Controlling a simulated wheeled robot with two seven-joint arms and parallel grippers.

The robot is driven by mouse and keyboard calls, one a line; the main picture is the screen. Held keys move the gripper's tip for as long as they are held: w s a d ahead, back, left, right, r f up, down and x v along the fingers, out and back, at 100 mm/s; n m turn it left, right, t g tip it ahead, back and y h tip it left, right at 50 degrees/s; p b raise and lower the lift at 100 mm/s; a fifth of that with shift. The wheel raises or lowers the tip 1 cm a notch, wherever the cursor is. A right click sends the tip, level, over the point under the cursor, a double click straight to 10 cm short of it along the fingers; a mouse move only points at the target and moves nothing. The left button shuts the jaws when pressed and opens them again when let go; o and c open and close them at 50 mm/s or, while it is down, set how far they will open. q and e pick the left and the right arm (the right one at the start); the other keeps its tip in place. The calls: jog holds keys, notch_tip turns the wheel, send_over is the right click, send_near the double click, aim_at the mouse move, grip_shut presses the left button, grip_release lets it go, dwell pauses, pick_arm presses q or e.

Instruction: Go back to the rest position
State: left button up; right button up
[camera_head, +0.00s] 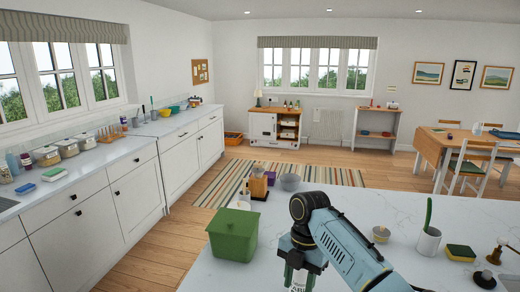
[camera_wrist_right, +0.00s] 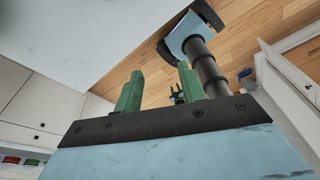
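My right arm (camera_head: 345,245) comes in from the bottom right of the head view, bent over the white counter (camera_head: 400,205). Wooden floor and white surfaces show beyond the fingers. My left arm and left gripper do not show in either view.
On the counter, a green bin (camera_head: 233,235) stands left of my arm.

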jog(key=s+d+f+m+t+y, duration=0.1)
jog(key=s+f+m+t+y, duration=0.15)
jog(key=s+f+m, duration=1.05)
jog(key=s+d+r+m+t+h, duration=0.2)
jog(key=s+d+m, duration=0.45)
jog(key=s, duration=0.35)
jog(key=s+d+r+m+t+h, duration=0.1)
jog(key=s+d+r+m+t, duration=0.15)
jog(key=s+d+m, duration=0.55)
notch_tip(320, 180, down, 34)
jog(key=s+a+r+n+g+b, duration=0.1)
jog(key=s+a+g+b, duration=0.15)
jog(key=b, duration=0.65)
pick_arm(q)
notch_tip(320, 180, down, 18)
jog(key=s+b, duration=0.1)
jog(key=b, duration=0.8)
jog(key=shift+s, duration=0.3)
pick_arm(e)
jog(key=s+d+f, duration=0.1)
jog(key=s+f, duration=0.7)
jog(key=f, duration=0.4)
jog(key=s+d+f+g, duration=0.1)
jog(key=s+f, duration=0.7)
jog(key=f, duration=0.4)
jog(key=shift+s+d+f+n, duration=0.15)
jog(key=shift+d+f+n, duration=0.05)
jog(key=shift+d+n, duration=0.15)
